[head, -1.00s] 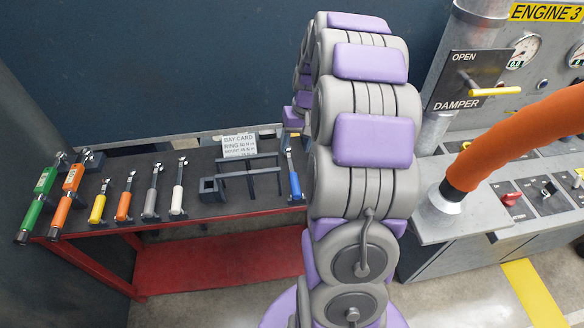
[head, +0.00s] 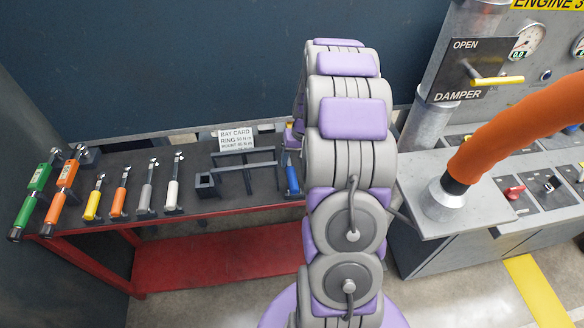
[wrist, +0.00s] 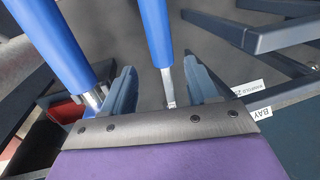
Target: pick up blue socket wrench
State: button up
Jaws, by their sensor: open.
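A blue-handled wrench (head: 292,179) stands at the right end of the tool bench, partly hidden by my arm. In the wrist view, a blue handle with a silver shaft (wrist: 156,32) lies between the two fingers of my gripper (wrist: 160,82). The fingers are open, with gaps visible beside the shaft. A second, thicker blue handle (wrist: 52,42) runs outside the left finger. The frames do not show which of these two is the one in the head view. In the head view my gripper is hidden behind my arm.
The dark bench top (head: 140,167) holds a green tool (head: 32,195), an orange one (head: 63,190) and several smaller wrenches. A dark rack (head: 235,177) and a bay card (head: 237,138) stand left of my arm. An orange pipe (head: 510,135) and the engine panel lie right.

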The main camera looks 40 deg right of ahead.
aim_at(292, 171)
jog(key=shift+a+f, duration=0.4)
jog(key=shift+a, duration=0.35)
jog(key=b+x, duration=0.1)
jog(key=x, duration=0.1)
jog(key=b+x, duration=0.1)
jog(key=x, duration=0.1)
jog(key=shift+s+f, duration=0.2)
jog(key=shift+s, duration=0.2)
jog(key=shift+d+f, duration=0.25)
jog(key=shift+d, duration=0.15)
jog(key=shift+a+r, duration=0.1)
jog(key=shift+a, duration=0.3)
jog(key=c, duration=0.4)
jog(key=shift+d, duration=0.15)
grip_shut()
